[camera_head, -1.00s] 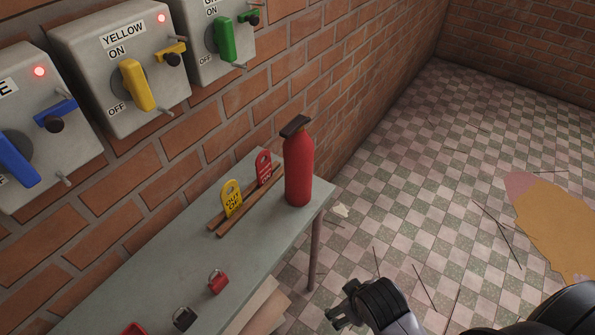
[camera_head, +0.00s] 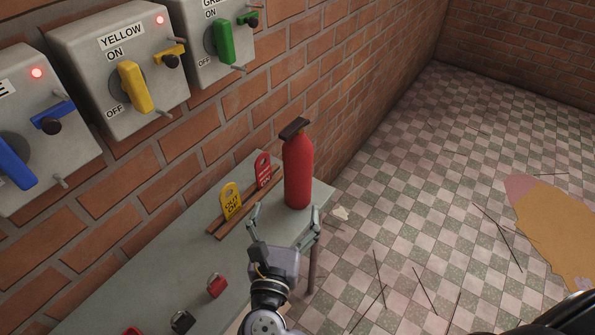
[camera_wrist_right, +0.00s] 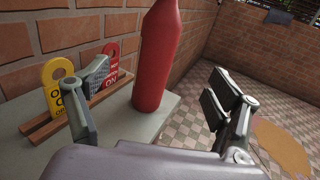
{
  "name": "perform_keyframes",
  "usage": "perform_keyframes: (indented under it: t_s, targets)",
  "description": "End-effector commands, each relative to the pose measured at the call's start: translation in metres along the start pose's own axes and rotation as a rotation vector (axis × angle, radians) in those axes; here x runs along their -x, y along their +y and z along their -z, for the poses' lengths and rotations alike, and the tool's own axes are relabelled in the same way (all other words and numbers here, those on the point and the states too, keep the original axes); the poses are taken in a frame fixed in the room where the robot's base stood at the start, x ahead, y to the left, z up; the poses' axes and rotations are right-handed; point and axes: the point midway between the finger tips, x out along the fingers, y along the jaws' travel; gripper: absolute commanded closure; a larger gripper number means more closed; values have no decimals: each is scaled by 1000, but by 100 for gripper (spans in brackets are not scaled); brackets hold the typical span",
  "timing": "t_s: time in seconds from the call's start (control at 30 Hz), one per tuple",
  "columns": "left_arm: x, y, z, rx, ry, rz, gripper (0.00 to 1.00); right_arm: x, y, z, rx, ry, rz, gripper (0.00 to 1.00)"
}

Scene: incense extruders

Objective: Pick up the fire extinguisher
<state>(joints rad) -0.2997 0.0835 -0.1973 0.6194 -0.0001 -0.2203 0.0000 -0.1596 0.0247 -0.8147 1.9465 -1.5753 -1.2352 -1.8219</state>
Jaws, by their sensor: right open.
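A red fire extinguisher (camera_head: 298,172) with a dark top handle stands upright near the far end of the grey table (camera_head: 178,235). It also shows in the right wrist view (camera_wrist_right: 158,58), where its top is cut off. My right gripper (camera_head: 285,222) is open and empty, just on the near side of the extinguisher. In the right wrist view its fingers (camera_wrist_right: 158,98) stand apart, one to each side of the extinguisher's body, which lies beyond them. I see no contact. My left gripper is not in view.
A yellow tag (camera_head: 231,200) and a red tag (camera_head: 263,171) stand in a wooden rack left of the extinguisher. A red padlock (camera_head: 217,285) and a black padlock (camera_head: 182,321) lie nearer. Switch boxes (camera_head: 118,70) hang on the brick wall.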

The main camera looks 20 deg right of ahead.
Motion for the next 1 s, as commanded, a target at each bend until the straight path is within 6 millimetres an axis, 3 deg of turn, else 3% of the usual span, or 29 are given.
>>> perform_keyframes:
  t_s: [0.5, 0.83, 1.0]
  targets:
    - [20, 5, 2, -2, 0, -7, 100, -100, 1, -6, 16, -12, -1, 16]
    - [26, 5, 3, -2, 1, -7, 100, -129, 0, -4, 16, -11, -1, 16]
    - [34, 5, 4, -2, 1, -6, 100, -155, 0, -3, 16, -10, 0, 16]
